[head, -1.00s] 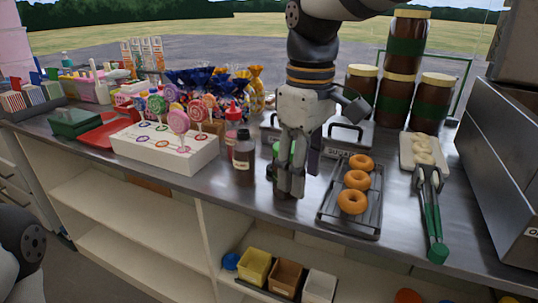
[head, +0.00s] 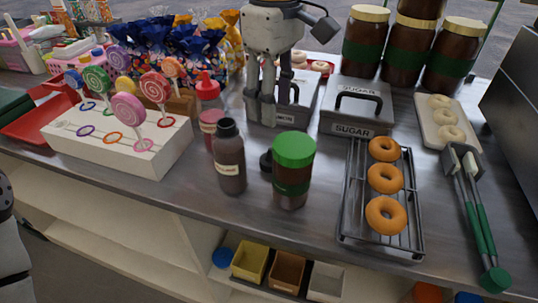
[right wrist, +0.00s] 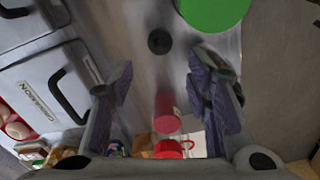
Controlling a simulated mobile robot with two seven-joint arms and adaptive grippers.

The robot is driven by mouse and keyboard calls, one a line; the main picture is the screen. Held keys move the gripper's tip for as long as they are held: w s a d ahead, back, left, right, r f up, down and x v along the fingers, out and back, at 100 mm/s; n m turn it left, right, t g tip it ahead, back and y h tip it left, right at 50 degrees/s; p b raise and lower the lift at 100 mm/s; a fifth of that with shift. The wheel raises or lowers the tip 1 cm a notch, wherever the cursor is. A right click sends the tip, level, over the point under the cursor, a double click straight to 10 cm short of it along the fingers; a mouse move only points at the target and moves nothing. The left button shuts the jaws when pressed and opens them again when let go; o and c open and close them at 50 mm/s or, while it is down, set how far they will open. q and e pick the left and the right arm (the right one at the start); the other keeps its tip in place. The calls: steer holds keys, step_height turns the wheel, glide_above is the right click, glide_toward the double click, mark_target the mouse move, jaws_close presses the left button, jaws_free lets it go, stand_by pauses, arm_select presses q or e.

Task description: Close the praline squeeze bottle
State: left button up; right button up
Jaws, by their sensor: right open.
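The dark brown squeeze bottle (head: 229,160), with a pale label, stands upright on the metal counter; I take it for the praline one. Its top looks dark, and I cannot tell whether a cap is on it. A small black cap-like piece (head: 265,161) lies on the counter by a green-lidded jar (head: 293,170); it also shows in the right wrist view (right wrist: 160,40). My right gripper (head: 261,116) is open and empty, pointing down behind the bottle, in front of the canisters. I cannot make out the dark bottle in the right wrist view. My left gripper is out of view.
A red-capped bottle (head: 209,100) stands just behind the dark one. A lollipop stand (head: 120,140) is to the left. Sugar canister (head: 356,105) and doughnut rack (head: 382,240) are to the right. The counter's front strip is clear.

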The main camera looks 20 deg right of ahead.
glide_above(271, 157)
steer(key=f, duration=0.7)
steer(key=shift+w+d, duration=0.2)
step_height(271, 157, down, 5)
steer(key=shift+a+f+b, duration=0.1)
steer(key=shift+a+b, duration=0.05)
steer(key=shift+b, duration=0.15)
steer(key=c, duration=0.5)
